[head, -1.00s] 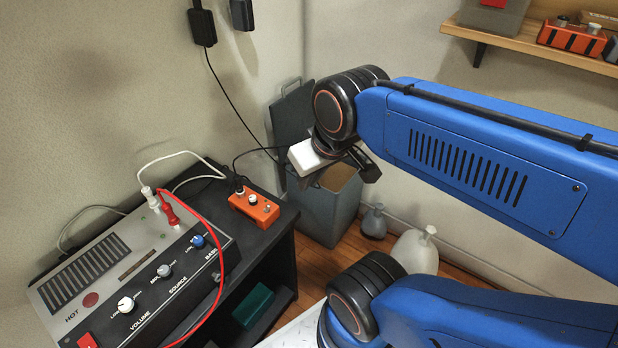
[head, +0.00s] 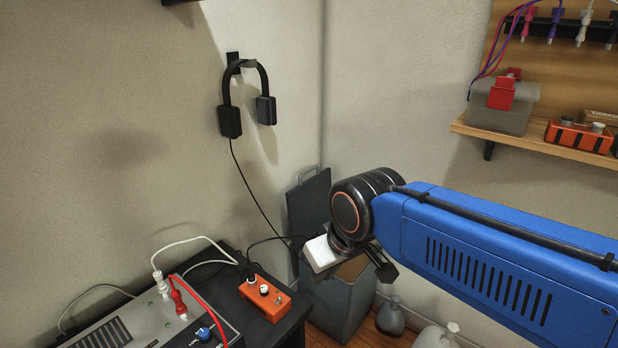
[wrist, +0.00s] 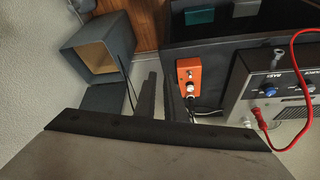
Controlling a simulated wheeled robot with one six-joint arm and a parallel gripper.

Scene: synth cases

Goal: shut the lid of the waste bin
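The waste bin (head: 340,305) is a blue-grey box in the corner with a tan inside. Its dark grey lid (head: 309,208) stands open, raised at the back by the wall. My gripper (head: 347,262) is in front of the bin's mouth in the head view and hides part of it. In the wrist view the bin (wrist: 97,48) is at the upper left, with the lid (wrist: 104,97) below its mouth. The fingers (wrist: 160,76) lie close together with only a narrow gap and nothing between them. They look apart from the bin and lid.
A dark bench with an orange pedal (head: 265,297) and a grey amplifier (head: 150,325) stands left of the bin. Black headphones (head: 246,95) hang on the wall, their cable running down near the lid. Tied bags (head: 390,317) lie right of the bin. A wooden shelf (head: 540,145) is at upper right.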

